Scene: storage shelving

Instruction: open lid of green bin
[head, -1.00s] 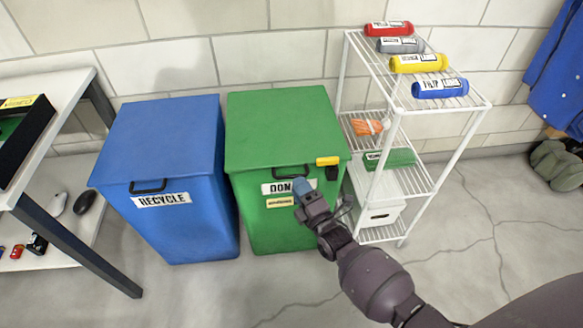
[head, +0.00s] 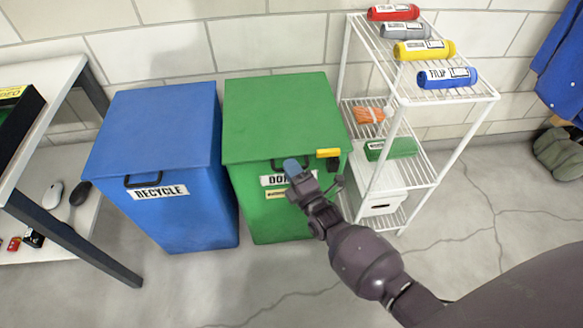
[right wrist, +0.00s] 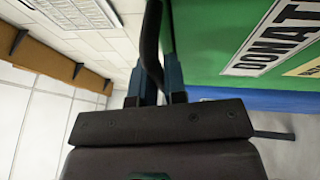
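The green bin (head: 275,210) stands beside the blue bin, with its green lid (head: 277,110) down flat. A dark handle sits on its front just under the lid edge, above a white "DONATE" label (head: 272,181), and my gripper partly hides it in the head view. My right gripper (head: 292,166) is at this handle. In the right wrist view the dark handle (right wrist: 151,40) runs between my two fingers (right wrist: 156,84), which sit close on either side of it and look shut on it. My left gripper is not in view.
A blue "RECYCLE" bin (head: 165,125) stands to the left. A white wire shelf (head: 480,99) with rolled items stands close on the right. A yellow and black piece (head: 328,154) is at the green lid's front right corner. The floor in front is clear.

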